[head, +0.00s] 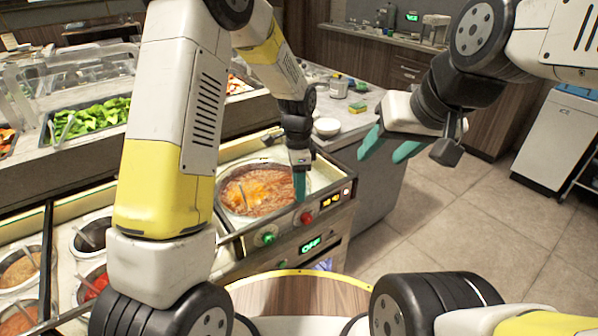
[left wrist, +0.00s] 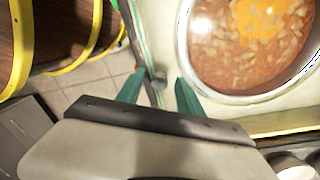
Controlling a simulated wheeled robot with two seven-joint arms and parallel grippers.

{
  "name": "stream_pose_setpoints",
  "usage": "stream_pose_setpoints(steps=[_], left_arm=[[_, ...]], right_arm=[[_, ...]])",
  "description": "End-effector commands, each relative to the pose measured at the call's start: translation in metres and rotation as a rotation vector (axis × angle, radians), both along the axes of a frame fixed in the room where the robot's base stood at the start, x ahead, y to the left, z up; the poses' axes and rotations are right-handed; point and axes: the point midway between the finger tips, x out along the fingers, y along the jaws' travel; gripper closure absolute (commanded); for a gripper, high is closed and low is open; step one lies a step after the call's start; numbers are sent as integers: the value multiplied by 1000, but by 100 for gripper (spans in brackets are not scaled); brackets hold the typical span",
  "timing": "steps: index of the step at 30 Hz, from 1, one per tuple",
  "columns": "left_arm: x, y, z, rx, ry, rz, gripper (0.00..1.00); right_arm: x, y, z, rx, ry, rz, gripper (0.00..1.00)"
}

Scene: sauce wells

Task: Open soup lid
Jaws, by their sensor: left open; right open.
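A round soup well (head: 258,188) with orange-brown soup and a yellow patch in it sits in the counter, left of my left gripper (head: 299,188). The soup well (left wrist: 250,50) also shows at the upper right of the left wrist view, inside a shiny metal rim. Pale glints lie over the soup; I cannot tell whether a clear lid covers it. My left gripper is open at the well's edge, its teal fingers pointing down. My right gripper (head: 388,148) is open and empty, raised right of the counter.
The front panel has a green knob (head: 267,239), a red knob (head: 306,219) and an "OFF" display (head: 310,245). A tray of green leaves (head: 92,118) and several sauce wells (head: 20,268) lie to the left. Open tiled floor (head: 450,210) is at the right.

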Motion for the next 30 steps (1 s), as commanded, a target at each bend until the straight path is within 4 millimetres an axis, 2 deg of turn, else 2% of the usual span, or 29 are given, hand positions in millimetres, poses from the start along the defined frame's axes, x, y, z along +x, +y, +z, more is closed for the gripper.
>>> stream_pose_setpoints(steps=[5, 9, 12, 30], left_arm=[[0, 0, 0, 0, 0, 0, 56], [0, 0, 0, 0, 0, 1, 84], [0, 0, 0, 0, -1, 1, 100], [1, 0, 1, -1, -1, 1, 100]], right_arm=[[0, 0, 0, 0, 0, 0, 50], [0, 0, 0, 0, 0, 0, 50], [0, 0, 0, 0, 0, 0, 50], [0, 0, 0, 0, 0, 0, 50]])
